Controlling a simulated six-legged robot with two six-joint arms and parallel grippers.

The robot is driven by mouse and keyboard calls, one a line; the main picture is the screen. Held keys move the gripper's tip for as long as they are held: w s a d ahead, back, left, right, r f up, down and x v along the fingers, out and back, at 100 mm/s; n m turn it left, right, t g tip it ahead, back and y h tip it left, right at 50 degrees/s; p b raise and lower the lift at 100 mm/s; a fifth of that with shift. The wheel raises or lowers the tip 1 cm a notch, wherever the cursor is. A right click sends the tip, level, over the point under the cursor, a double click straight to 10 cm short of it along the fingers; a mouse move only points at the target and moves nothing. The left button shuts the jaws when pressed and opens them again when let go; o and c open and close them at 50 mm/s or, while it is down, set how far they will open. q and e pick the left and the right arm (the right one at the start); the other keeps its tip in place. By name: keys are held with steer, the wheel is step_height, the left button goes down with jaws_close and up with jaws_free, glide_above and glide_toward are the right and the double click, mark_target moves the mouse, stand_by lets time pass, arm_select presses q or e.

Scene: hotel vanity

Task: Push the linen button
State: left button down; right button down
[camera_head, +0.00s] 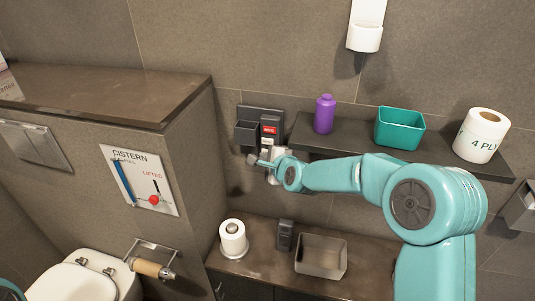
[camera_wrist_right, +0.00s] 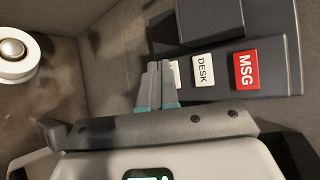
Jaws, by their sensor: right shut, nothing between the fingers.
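A dark wall panel (camera_head: 262,113) with a phone-like block holds a red MSG button (camera_head: 269,129), which also shows in the right wrist view (camera_wrist_right: 246,70). Beside it in that view is a white DESK button (camera_wrist_right: 203,69). A third pale button (camera_wrist_right: 175,73) is mostly hidden behind my fingers, so its label cannot be read. No linen label is readable. My right gripper (camera_wrist_right: 159,68) is shut and empty, its fingertips over or just in front of this third button; contact cannot be told. It also shows in the head view (camera_head: 268,151), low at the panel.
A shelf (camera_head: 345,147) right of the panel bears a purple bottle (camera_head: 324,114), a teal bin (camera_head: 400,128) and a paper roll (camera_head: 481,136). Below, a counter (camera_head: 262,263) holds another roll (camera_head: 233,239) and a grey bin (camera_head: 321,256). A cistern box (camera_head: 100,95) stands left.

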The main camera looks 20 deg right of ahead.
steer(key=shift+w+d, duration=0.15)
stand_by(0.4)
steer(key=shift+s+a+b, duration=0.35)
steer(key=shift+s+a, duration=0.05)
steer(key=shift+s, duration=0.15)
steer(key=s+a, duration=0.2)
steer(key=s, duration=0.1)
steer(key=s+a+b, duration=0.1)
steer(key=s, duration=0.1)
steer(key=shift+a, duration=0.15)
stand_by(0.3)
